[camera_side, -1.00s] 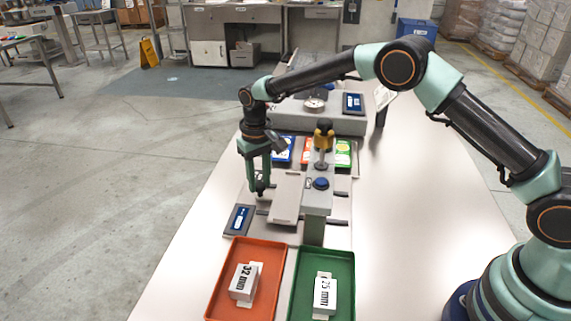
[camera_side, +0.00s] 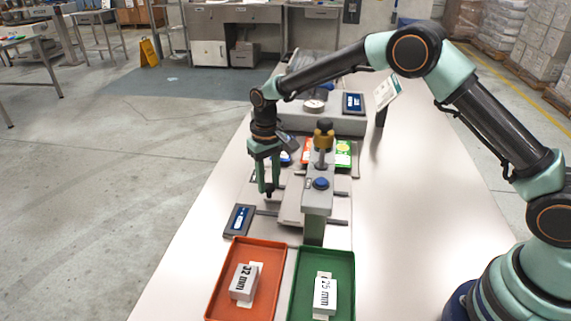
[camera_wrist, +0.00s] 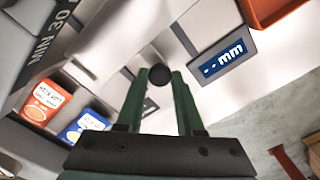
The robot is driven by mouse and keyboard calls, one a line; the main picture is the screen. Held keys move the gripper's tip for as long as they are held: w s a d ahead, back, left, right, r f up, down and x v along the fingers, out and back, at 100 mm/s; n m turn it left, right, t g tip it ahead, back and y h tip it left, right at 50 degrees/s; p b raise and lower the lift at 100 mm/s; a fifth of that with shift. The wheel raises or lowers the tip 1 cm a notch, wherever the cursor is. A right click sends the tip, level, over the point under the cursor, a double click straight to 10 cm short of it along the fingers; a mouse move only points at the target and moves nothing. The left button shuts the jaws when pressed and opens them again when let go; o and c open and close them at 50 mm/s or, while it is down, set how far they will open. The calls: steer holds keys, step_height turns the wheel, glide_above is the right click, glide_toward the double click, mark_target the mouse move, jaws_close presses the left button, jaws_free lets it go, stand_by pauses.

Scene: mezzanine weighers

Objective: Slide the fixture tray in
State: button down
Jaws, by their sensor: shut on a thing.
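The fixture tray (camera_side: 290,208) is a flat light grey plate on dark rails, partly under the grey press station (camera_side: 318,195) with its yellow and black top and blue button. My gripper (camera_side: 268,190) is at the tray's left edge, pointing down. The tray's right part is hidden behind the press station.
A small display (camera_side: 239,220) lies left of the rails; it also shows in the wrist view (camera_wrist: 222,55). An orange tray (camera_side: 213,290) and a green tray (camera_side: 350,275) in front hold labelled blocks. A scale unit (camera_side: 340,122) stands behind. The table's right side is clear.

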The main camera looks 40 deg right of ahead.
mark_target(292, 196)
steer(key=shift+s+d, duration=1.9)
steer(key=shift+d, duration=0.2)
steer(key=c, duration=0.5)
jaws_free()
steer(key=shift+c, duration=0.2)
steer(key=shift+a, duration=0.1)
step_height(292, 196, up, 12)
steer(key=shift+r, duration=0.15)
